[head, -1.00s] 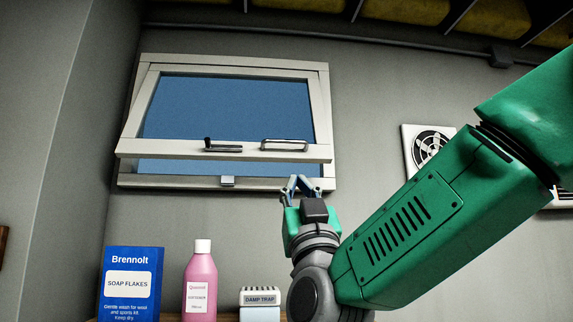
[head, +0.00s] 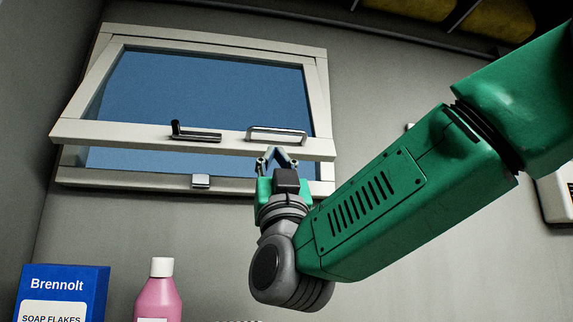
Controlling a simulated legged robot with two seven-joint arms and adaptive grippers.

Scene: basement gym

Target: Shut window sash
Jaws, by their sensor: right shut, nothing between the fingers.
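The window sash (head: 110,130) is a white frame hinged along its top, with its bottom rail swung out from the fixed window frame (head: 110,178). A gap shows between the two. The bottom rail carries a dark lever handle (head: 195,134) and a bright bar handle (head: 277,134). A small metal catch plate (head: 201,181) sits on the fixed frame's sill. My right gripper (head: 278,153) is shut and empty, its fingertips pointing up just below the bar handle in the picture. I cannot tell whether they touch the rail. My left gripper is not in view.
Below the window stand a blue soap flakes box (head: 65,288) and a pink bottle with a white cap (head: 158,295). A white wall unit (head: 556,195) is at the right edge, partly behind my right arm. The wall between is bare.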

